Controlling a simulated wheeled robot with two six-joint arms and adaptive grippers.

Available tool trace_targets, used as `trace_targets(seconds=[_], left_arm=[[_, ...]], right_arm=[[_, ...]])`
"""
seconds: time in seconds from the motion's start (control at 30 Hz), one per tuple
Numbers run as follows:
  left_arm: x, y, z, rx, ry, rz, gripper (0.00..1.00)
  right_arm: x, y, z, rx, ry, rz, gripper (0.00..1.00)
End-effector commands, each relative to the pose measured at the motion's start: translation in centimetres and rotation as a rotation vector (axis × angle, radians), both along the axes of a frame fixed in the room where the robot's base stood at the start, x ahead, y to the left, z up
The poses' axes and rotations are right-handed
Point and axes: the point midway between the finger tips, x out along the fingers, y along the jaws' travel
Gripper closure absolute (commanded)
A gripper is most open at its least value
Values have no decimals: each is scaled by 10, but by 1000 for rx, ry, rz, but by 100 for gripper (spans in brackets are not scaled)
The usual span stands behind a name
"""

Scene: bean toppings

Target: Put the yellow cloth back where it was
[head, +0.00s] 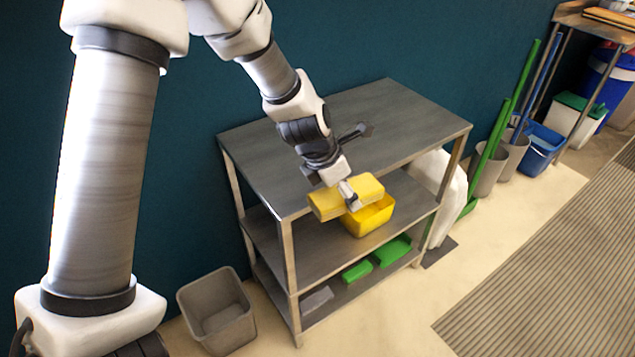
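The yellow cloth (326,203) is a folded, block-like piece at the front of the grey metal shelf unit, just below the level of its top. My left gripper (349,195) reaches down over the unit's top and is shut on the cloth, with a finger visible across its front face. A yellow tub (372,217) stands on the middle shelf (315,245), below and slightly right of the cloth in the picture. The cloth hides part of the tub's rim, and I cannot tell whether they touch. My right gripper is out of view.
The shelf unit's top (400,115) is mostly bare. Green items (391,250) and a grey item (316,299) lie on the bottom shelf. A grey bin (218,312) stands at the left; a white bag (440,180) and buckets stand at the right. The floor in front is clear.

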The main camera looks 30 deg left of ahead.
Motion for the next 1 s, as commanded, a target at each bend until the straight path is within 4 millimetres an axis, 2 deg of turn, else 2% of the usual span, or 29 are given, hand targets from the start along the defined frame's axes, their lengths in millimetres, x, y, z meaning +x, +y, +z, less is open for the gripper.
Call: trace_targets(seconds=[0.13, 0.27, 0.33, 0.43, 0.6, 0.73, 0.87, 1.0], left_arm=[[0, 2, 0, 1, -1, 97, 68], [6, 11, 4, -4, 2, 120, 68], [15, 23, 6, -5, 2, 120, 68], [34, 50, -1, -5, 1, 124, 68], [66, 95, -11, -2, 0, 125, 68], [86, 121, -14, 0, 1, 122, 68], [94, 132, -18, -1, 3, 118, 68], [93, 132, -43, 0, 6, 118, 68]], right_arm=[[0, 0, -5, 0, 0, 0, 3], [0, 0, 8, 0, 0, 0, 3], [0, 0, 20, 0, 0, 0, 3], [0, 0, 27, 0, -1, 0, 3], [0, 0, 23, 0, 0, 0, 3], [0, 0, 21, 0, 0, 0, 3], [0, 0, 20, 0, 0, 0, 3], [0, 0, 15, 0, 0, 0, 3]])
